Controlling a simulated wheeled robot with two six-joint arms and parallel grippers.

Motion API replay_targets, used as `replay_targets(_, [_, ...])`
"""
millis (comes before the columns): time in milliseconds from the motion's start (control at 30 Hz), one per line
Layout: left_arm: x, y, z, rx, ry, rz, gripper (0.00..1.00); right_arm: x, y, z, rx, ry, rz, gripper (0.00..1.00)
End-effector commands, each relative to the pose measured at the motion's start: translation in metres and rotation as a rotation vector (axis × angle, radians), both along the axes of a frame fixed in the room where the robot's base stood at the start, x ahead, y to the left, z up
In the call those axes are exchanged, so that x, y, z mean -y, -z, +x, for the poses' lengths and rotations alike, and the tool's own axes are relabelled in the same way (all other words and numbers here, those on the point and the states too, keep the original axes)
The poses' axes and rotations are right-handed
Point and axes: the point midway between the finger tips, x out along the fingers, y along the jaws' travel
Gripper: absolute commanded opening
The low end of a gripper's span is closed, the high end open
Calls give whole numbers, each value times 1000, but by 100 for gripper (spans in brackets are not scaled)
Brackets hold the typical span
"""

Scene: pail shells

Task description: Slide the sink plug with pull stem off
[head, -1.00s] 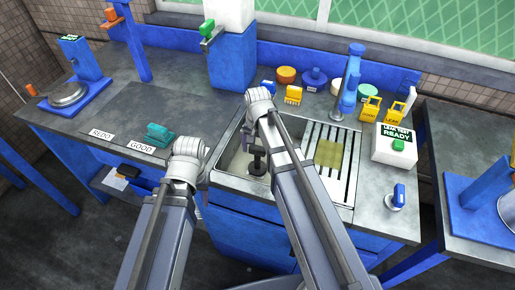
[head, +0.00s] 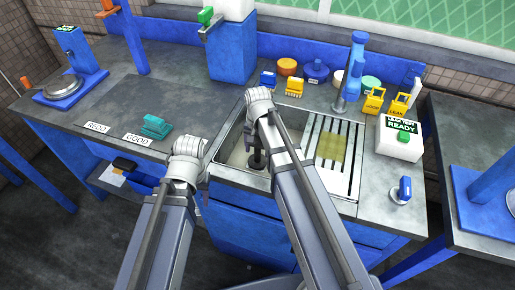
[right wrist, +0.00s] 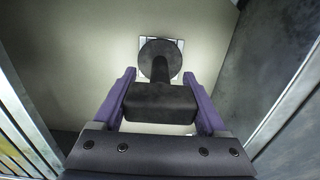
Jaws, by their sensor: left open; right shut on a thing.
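The black sink plug (head: 256,159) is in the steel sink basin (head: 226,150), partly hidden behind my right arm in the head view. In the right wrist view its block-like grip (right wrist: 160,103) sits between the two purple fingers of my right gripper (right wrist: 161,100), which is shut on it. Its stem runs to a round dark disc (right wrist: 158,58) in front of a pale square patch on the basin floor. I cannot tell whether the disc touches the floor. My left gripper (head: 184,165) is empty left of the sink, fingers mostly hidden.
A ribbed drainboard (head: 350,150) with a yellowish patch lies right of the basin. A blue tap (head: 351,75) and several coloured plugs stand behind. A teal block (head: 155,127) lies by the GOOD label. A white LEAK TEST box (head: 400,138) stands at right.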

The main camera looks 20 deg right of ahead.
Motion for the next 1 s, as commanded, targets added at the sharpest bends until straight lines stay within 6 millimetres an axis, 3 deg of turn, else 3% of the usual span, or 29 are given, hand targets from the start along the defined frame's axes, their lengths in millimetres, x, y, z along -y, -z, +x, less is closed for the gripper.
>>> replay_targets(67, [0, 0, 0, 0, 0, 0, 50, 0, 0, 0, 0, 0, 0, 52])
replay_targets(500, [0, 0, 0, 0, 0, 0, 50, 0, 0, 0, 0, 0, 0, 2])
replay_targets(1000, [0, -20, 0, 0, 0, 0, 50, 0, -20, 0, 0, 0, 0, 1])
